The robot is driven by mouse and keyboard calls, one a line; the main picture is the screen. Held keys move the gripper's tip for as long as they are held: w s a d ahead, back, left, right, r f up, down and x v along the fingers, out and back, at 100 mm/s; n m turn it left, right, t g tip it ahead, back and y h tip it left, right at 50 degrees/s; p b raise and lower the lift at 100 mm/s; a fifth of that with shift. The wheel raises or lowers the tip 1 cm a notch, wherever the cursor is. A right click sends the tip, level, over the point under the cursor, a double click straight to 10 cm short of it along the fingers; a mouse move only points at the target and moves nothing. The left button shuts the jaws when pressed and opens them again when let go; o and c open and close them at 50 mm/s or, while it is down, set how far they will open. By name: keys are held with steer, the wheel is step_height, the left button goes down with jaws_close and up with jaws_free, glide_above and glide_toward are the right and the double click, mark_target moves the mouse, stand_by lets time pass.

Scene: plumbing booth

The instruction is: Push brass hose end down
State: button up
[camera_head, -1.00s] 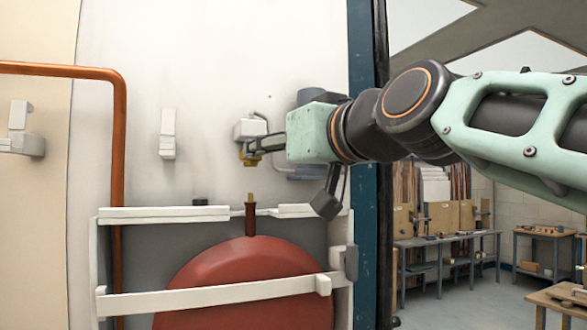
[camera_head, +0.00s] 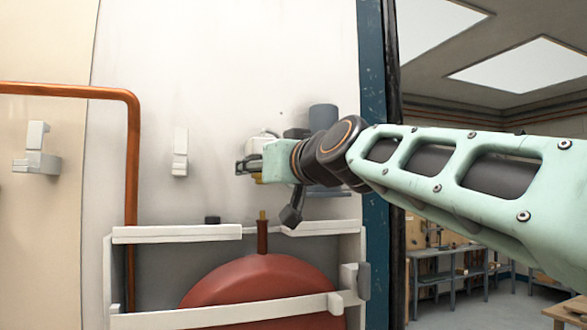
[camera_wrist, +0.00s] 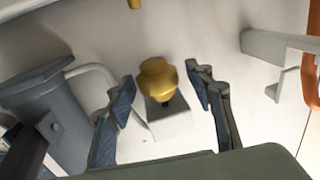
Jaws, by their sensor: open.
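A brass hose end (camera_wrist: 158,78) sits at the front of a small white box (camera_wrist: 170,120) on the wall. In the wrist view it lies between the two spread fingers, with space visible on both sides. In the head view only a bit of brass (camera_head: 258,180) shows below my gripper (camera_head: 243,166). My gripper is open and level in front of the box, mostly hiding it. A second brass tip (camera_head: 262,214) tops the upright stub of the red tank below; it shows at the top of the wrist view (camera_wrist: 134,3).
A grey cylinder (camera_head: 322,117) is mounted on the wall behind my arm. A white frame (camera_head: 178,233) surrounds the red tank (camera_head: 262,283). A copper pipe (camera_head: 133,200) runs down at left.

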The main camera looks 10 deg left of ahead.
jaws_close()
stand_by(0.4)
steer(key=shift+f, duration=0.1)
step_height(320, 180, down, 6)
steer(key=b, duration=0.7)
steer(key=shift+b, duration=0.4)
jaws_free()
steer(key=shift+s+d, duration=0.1)
